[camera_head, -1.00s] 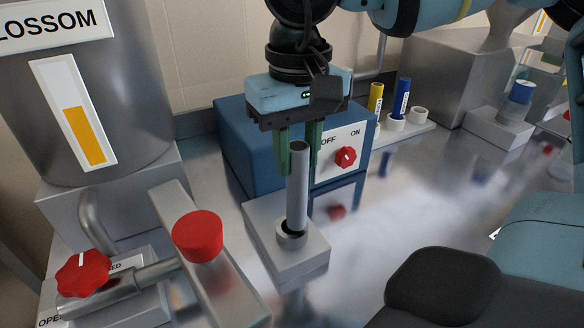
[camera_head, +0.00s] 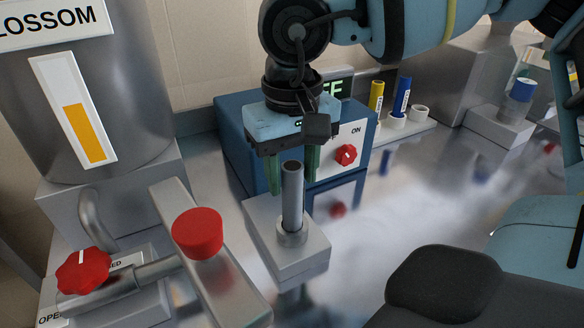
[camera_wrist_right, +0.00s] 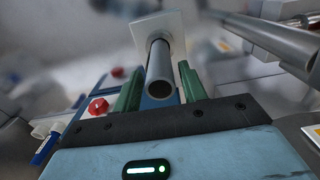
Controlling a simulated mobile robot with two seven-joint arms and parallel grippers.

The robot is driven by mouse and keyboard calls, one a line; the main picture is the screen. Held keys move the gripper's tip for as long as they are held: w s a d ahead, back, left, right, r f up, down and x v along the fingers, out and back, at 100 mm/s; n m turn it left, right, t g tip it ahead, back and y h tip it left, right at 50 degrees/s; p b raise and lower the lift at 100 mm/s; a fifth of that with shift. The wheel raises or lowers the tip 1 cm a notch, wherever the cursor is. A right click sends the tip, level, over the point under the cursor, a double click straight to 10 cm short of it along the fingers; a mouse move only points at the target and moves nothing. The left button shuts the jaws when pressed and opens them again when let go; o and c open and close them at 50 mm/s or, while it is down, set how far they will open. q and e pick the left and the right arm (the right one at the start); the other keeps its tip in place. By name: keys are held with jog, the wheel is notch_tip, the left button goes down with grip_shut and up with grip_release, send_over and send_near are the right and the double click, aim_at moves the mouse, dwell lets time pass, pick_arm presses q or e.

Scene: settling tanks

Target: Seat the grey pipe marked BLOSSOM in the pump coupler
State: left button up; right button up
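The grey pipe (camera_head: 292,198) stands nearly upright in the round collar of the pump coupler (camera_head: 293,238), on a pale grey block (camera_head: 300,258). Its lower end is hidden inside the collar, and no marking on it is legible. My right gripper (camera_head: 291,182) is above the block, its green fingers pointing down on either side of the pipe's upper end. The fingers look spread, with a gap to the pipe at least on one side. The wrist view shows the pipe's open mouth (camera_wrist_right: 160,90) between the fingers. My left gripper is not in view.
A blue pump box (camera_head: 238,140) with a red knob (camera_head: 346,155) stands right behind. A tank lettered "LOSSOM" (camera_head: 130,90) and a red-capped bar (camera_head: 198,232) are to the left. Yellow (camera_head: 376,96) and blue (camera_head: 402,97) cylinders stand behind right.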

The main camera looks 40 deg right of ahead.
jog(key=shift+o, duration=0.5)
jog(key=shift+r, duration=0.1)
jog(key=shift+r, duration=0.15)
notch_tip(320, 180, up, 12)
jog(key=p, duration=0.1)
dwell(0.5)
